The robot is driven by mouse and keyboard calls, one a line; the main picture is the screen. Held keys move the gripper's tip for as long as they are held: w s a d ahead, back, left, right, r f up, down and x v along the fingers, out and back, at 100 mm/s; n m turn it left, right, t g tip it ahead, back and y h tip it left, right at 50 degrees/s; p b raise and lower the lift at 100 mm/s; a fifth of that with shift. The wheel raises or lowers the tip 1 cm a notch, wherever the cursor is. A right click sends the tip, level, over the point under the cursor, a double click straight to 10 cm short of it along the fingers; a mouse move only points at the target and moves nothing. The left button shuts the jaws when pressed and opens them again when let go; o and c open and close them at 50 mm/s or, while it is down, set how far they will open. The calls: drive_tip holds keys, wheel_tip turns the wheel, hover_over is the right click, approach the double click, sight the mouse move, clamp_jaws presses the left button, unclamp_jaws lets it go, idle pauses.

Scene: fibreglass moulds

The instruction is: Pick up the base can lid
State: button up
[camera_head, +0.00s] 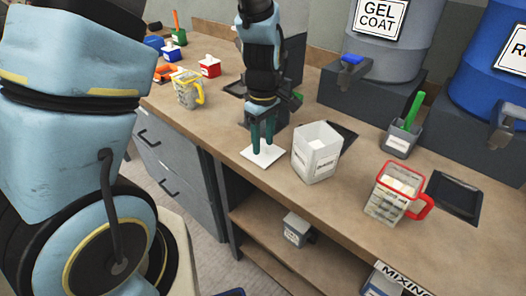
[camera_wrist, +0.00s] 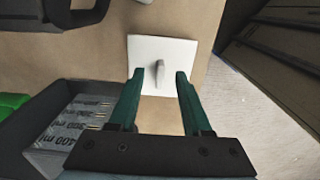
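The base can lid (camera_head: 262,156) is a flat white square plate lying on the wooden counter near its front edge. In the wrist view the lid (camera_wrist: 178,50) shows a small upright grip (camera_wrist: 158,74) at its middle. My gripper (camera_head: 262,148) points down over the lid, with its green fingers apart. In the wrist view my gripper (camera_wrist: 160,74) is open, with one fingertip on each side of the grip and a gap on both sides. How far the fingertips are above the plate is hard to tell. A white square can (camera_head: 316,154) stands just right of the lid.
A red-handled measuring cup (camera_head: 394,192) and a grey holder with a green-handled tool (camera_head: 400,138) stand to the right. A yellow-handled cup (camera_head: 187,90) and red box (camera_head: 209,66) stand to the left. Large drums line the back. The counter's front edge is close to the lid.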

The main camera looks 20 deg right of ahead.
clamp_jaws()
idle(0.6)
